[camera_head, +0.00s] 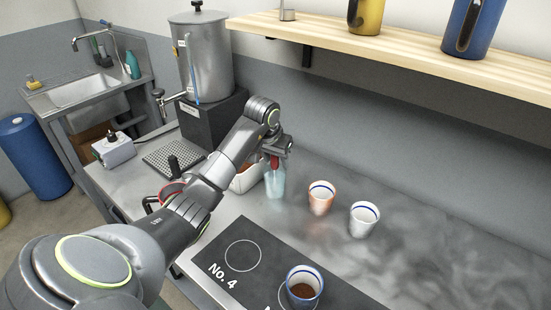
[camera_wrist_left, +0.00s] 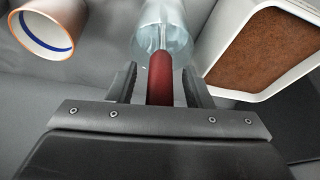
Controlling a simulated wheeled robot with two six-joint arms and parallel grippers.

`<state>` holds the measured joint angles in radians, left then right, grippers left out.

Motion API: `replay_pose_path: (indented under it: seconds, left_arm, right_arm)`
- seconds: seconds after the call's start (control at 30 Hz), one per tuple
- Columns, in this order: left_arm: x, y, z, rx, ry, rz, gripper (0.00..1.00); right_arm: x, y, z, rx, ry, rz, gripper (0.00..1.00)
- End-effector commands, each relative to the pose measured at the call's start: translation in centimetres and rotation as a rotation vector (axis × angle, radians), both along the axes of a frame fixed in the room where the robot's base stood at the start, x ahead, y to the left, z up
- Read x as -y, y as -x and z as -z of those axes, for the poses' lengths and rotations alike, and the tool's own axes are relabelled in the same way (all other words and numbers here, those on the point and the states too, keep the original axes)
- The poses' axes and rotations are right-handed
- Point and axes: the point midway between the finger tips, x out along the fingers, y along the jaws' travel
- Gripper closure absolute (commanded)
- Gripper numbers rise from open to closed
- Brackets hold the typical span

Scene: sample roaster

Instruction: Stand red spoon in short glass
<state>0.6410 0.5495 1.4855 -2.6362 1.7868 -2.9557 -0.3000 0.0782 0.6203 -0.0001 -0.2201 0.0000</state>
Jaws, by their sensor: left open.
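The red spoon (camera_wrist_left: 160,78) has its red handle between the two fingers of my left gripper (camera_wrist_left: 160,86). The fingers are open, with a gap visible on each side of the handle. The spoon's thin metal stem runs down into the short glass (camera_wrist_left: 168,28), a clear bluish glass. In the head view the glass (camera_head: 275,184) stands on the metal counter, below my left gripper (camera_head: 273,160). The red handle sticks up above its rim. The spoon's bowl is hard to make out inside the glass. My right gripper is not in view.
An orange cup (camera_head: 321,200) and a white cup (camera_head: 364,221) stand right of the glass. A white container with brown contents (camera_wrist_left: 262,50) is close beside it. A cup of brown grounds (camera_head: 303,289) stands on the dark mat (camera_head: 262,258). A wooden shelf (camera_head: 420,62) hangs above.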

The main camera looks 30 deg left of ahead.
Motion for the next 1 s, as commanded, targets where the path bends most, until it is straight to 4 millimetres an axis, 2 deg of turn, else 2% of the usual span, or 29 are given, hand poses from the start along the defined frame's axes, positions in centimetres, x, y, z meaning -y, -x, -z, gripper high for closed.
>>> replay_pose_path:
  seconds: [0.17,0.37,0.47,0.6,1.0]
  left_arm:
    - [0.0,0.5,-1.6,0.005,-0.001,0.000,0.54]
    - [0.1,2.0,-5.9,0.008,-0.005,0.001,0.54]
    - [0.2,2.8,-8.5,0.007,-0.004,0.001,0.54]
    - [0.3,3.4,-10.4,0.000,-0.001,0.000,0.54]
    - [0.4,4.8,-14.4,0.000,0.000,0.001,0.54]
  right_arm:
    - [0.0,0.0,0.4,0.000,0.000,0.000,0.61]
    - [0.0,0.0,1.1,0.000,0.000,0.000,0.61]
    - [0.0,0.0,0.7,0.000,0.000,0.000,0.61]
    - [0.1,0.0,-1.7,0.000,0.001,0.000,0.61]
    - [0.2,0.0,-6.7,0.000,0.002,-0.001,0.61]
